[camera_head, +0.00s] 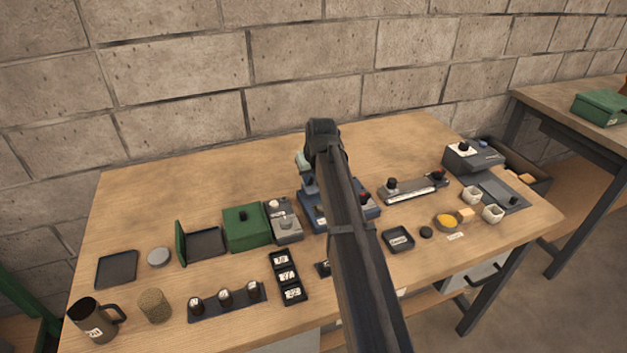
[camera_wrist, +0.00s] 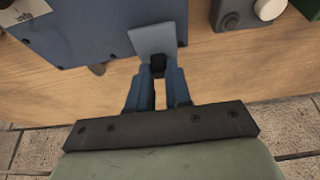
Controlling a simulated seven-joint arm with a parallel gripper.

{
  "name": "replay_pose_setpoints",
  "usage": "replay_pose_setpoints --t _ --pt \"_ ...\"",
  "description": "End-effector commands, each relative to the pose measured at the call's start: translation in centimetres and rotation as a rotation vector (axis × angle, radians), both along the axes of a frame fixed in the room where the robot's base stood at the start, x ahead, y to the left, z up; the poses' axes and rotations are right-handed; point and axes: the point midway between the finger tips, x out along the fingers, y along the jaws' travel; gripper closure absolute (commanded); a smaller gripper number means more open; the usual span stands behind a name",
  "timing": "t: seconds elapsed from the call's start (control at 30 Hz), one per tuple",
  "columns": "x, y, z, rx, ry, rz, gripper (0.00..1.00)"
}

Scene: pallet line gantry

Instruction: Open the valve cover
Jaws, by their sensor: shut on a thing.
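A blue device (camera_head: 310,212) stands at the back middle of the bench, partly hidden behind my arm. In the wrist view its blue body (camera_wrist: 85,28) fills the upper left. A lighter blue-grey flap (camera_wrist: 153,39), which looks like the valve cover, sticks out from its edge toward my gripper. My gripper (camera_wrist: 158,74) is shut on a small black tab (camera_wrist: 158,62) at the near end of this flap. In the head view my gripper (camera_head: 309,187) is at the blue device, largely covered by my arm. How far the cover is swung open I cannot tell.
A grey box with knobs (camera_head: 286,229) and a green box (camera_head: 245,228) stand close left of the device. A bar with black and red knobs (camera_head: 413,188) lies to its right. Black trays (camera_head: 286,276) lie in front. A block wall (camera_head: 190,65) rises behind the bench.

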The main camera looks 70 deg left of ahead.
Motion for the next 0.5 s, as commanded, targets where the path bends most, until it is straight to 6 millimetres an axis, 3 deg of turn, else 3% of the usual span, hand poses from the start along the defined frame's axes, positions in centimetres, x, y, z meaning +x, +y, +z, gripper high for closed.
replay_pose_setpoints --t 0.1,0.13,0.3,0.4,0.5 --pt "0.01 -0.13 -0.03 -0.002 0.000 0.000 1.00" --pt "0.00 -0.13 -0.03 -0.002 0.000 0.000 0.79" --pt "0.00 -0.12 -0.02 -0.001 0.000 0.000 0.63" --pt "0.00 -0.12 -0.02 -0.001 0.000 0.000 0.55" --pt "0.00 -0.11 -0.01 -0.001 0.000 0.000 0.55"
